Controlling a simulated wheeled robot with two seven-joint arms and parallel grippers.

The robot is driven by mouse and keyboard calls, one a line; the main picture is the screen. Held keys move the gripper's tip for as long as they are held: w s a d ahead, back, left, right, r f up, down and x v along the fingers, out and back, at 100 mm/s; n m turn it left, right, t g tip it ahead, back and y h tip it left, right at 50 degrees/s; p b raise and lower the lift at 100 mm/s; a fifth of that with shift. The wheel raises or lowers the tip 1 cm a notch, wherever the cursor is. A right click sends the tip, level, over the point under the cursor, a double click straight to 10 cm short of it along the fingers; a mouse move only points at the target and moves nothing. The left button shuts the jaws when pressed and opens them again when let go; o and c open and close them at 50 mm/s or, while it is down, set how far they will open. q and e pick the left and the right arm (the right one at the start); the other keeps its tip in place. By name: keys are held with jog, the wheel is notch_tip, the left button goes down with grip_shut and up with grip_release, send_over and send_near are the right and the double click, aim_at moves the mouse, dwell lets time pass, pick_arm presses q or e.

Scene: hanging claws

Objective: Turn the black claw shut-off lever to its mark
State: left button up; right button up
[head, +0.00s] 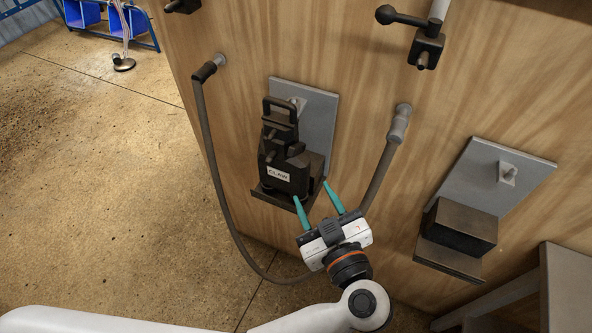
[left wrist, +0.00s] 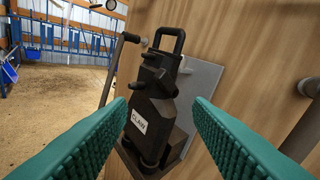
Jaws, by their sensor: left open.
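A black claw (head: 285,160) with a white "CLAW" label hangs upright on a grey plate (head: 322,107) on the wooden wall. It also shows in the left wrist view (left wrist: 153,105), between and beyond the fingers. My left gripper (head: 311,190), with teal fingers, is open and empty, in front of the claw's lower right side. I cannot tell from the head view whether it touches. A black lever with a ball knob (head: 400,17) sits on a valve at the upper right, its arm pointing left. Part of another black fitting (head: 182,5) is cut off at the top left. I cannot make out a mark. My right gripper is out of view.
A dark hose (head: 212,165) loops from a wall fitting, down past the claw's left, and up to a grey end (head: 398,122) on its right. An empty grey plate with a black holder (head: 460,228) hangs at the right. A grey table (head: 560,285) stands lower right. Floor at left is open.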

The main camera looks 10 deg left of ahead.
aim_at(295, 156)
pick_arm(q)
jog(key=w+a+b, duration=0.1)
jog(key=w+b, duration=0.1)
jog(key=w, duration=0.1)
jog(key=w+a+m+b, duration=0.1)
jog(key=w+b, duration=0.1)
jog(key=w+a+m+y+b, duration=0.1)
jog(key=w+a+b, duration=0.1)
jog(key=w, duration=0.1)
jog(key=shift+w+t, duration=0.3)
jog(key=shift+w, duration=0.05)
jog(key=shift+x, duration=0.75)
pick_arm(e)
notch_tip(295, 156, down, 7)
pick_arm(q)
jog(key=shift+r, duration=0.1)
jog(key=shift+c, duration=0.4)
